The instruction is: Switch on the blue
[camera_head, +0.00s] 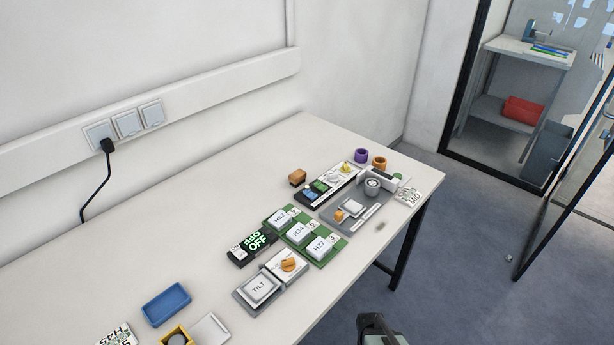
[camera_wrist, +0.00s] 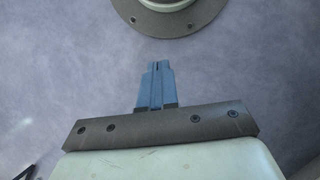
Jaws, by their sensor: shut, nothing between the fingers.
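A black panel (camera_head: 331,183) lies on the far part of the table. In the head view a dark part of my arm shows at the bottom edge, off the table's front side and well apart from the panel.
A black block marked OFF (camera_head: 257,243), green boards with white labelled keys (camera_head: 298,233) and a TILT key (camera_head: 259,288) lie nearer. A grey board (camera_head: 350,221), purple cup (camera_head: 361,155) and orange cup (camera_head: 379,162) stand around the panel. A blue tray (camera_head: 166,304) lies front left.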

